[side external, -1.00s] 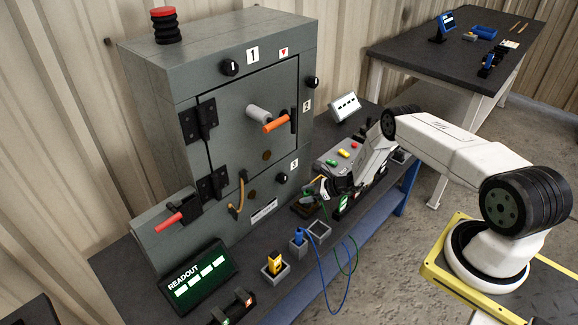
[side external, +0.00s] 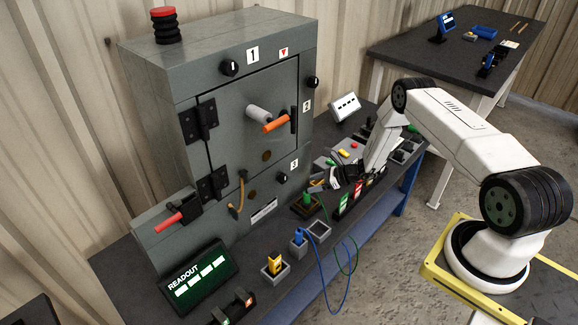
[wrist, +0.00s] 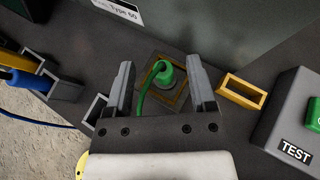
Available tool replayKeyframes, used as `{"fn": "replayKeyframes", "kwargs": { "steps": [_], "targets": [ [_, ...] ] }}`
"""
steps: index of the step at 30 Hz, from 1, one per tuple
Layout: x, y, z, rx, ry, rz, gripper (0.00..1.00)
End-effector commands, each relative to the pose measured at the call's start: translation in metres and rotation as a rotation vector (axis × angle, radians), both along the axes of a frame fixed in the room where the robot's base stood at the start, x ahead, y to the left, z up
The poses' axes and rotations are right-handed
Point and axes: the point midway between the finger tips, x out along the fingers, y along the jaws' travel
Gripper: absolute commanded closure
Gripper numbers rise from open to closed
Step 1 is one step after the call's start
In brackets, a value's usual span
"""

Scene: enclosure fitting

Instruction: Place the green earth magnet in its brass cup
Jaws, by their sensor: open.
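The green earth magnet (side external: 307,197) stands upright in the square brass-rimmed cup (wrist: 179,101) on the bench, with its green lead trailing out towards the front. It also shows in the wrist view (wrist: 164,74), inside the cup's rim. Its bottom end is hidden in the cup. My gripper (side external: 323,184) is open, above and to the right of the magnet in the side view. In the wrist view the fingers lie on either side of the magnet, with visible gaps and no contact seen.
An empty grey cup (side external: 319,231), a blue plug (side external: 298,237) and a yellow block (side external: 275,262) in grey cups line the bench front. A brass-coloured rectangular holder (wrist: 242,91) and the TEST box (wrist: 296,125) are to the right. The grey cabinet (side external: 230,120) stands close behind.

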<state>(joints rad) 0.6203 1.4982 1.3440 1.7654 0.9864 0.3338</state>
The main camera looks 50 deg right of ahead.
Motion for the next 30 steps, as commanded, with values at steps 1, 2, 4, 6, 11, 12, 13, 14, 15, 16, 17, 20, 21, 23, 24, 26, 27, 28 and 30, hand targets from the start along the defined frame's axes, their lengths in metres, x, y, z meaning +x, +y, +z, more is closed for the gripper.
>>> {"fn": "replayKeyframes", "kwargs": {
  "steps": [1,2,4,6,11,12,13,14,15,16,17,20,21,23,24,26,27,28,30],
  "targets": [
    [0.0,0.0,0.007,-0.001,-0.002,0.0,0.29],
    [0.0,0.0,0.009,-0.001,0.0,0.0,0.29],
    [0.0,0.0,0.016,-0.001,-0.001,0.0,0.29],
    [0.0,0.0,0.021,0.0,0.0,0.0,0.29],
    [0.0,0.0,0.029,0.0,0.0,0.0,0.29],
    [0.0,0.0,0.031,0.0,0.0,0.0,0.29],
    [0.0,0.0,0.031,0.0,0.0,0.0,0.29],
    [0.0,0.0,0.032,0.0,0.0,0.0,0.29],
    [0.0,0.0,0.032,0.0,0.0,0.0,0.29],
    [0.0,0.0,0.032,0.0,0.0,0.0,0.29],
    [0.0,0.0,0.032,0.0,0.0,0.0,0.29],
    [0.0,0.0,0.032,0.0,0.0,0.0,0.29],
    [0.0,0.0,0.032,0.0,0.0,0.0,0.29],
    [0.0,0.0,0.032,0.0,0.0,0.0,0.29],
    [0.0,0.0,0.032,0.0,0.0,0.0,0.29],
    [0.0,0.0,0.032,0.001,0.0,0.0,0.29],
    [0.0,0.0,0.032,0.0,0.0,0.0,0.29],
    [0.0,0.0,0.032,0.001,0.0,0.0,0.29],
    [0.0,0.0,0.032,0.0,0.0,0.0,0.29]
  ]
}}
